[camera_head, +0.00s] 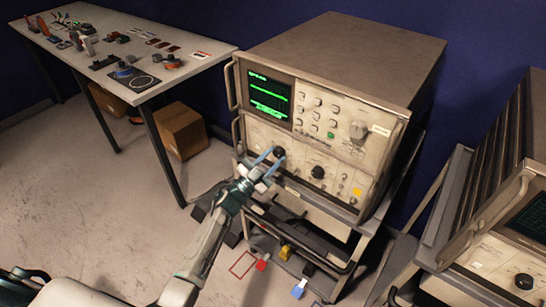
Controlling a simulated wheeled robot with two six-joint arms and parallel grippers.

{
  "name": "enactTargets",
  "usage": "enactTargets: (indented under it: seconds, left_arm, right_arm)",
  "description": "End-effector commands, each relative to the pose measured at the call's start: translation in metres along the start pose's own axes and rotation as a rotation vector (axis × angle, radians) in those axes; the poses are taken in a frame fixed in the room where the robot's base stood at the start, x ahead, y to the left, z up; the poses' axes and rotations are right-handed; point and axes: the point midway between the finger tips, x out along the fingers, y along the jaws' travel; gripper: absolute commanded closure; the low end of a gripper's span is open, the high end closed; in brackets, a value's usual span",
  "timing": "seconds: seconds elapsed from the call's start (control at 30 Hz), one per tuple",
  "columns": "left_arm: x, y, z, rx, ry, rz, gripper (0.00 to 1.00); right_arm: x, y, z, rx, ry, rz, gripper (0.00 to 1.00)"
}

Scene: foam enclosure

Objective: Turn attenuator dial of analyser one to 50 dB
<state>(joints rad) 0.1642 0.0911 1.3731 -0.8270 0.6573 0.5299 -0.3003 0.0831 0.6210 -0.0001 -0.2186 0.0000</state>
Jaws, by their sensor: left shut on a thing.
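The analyser (340,115) is a beige boxed instrument with a lit green screen, standing on a cart in the middle of the view. My left gripper (272,160) is at the lower left of its front panel, with its blue-tipped fingers shut on a black dial (279,152). The fingers partly cover the dial, and its scale markings are too small to read. Another black knob (317,172) sits to its right on the same panel. My right gripper is not in view.
A second analyser (500,255) stands on a cart at the right edge. A table (190,62) with many small items is at the upper left, with a cardboard box (183,130) beneath. Handles stick out from the analyser's front. The floor at left is clear.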

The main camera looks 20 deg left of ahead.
Motion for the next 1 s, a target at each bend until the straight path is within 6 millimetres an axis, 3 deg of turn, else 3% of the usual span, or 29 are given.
enactTargets:
  seconds: [0.4, 1.0]
  left_arm:
    - [0.000, -0.004, 0.000, 0.243, -0.002, 0.102, 0.93]
    - [0.000, -0.004, 0.000, 0.310, -0.002, 0.129, 0.93]
  right_arm:
    - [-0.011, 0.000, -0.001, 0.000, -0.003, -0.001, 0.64]
    - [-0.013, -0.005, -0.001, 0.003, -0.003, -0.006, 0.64]
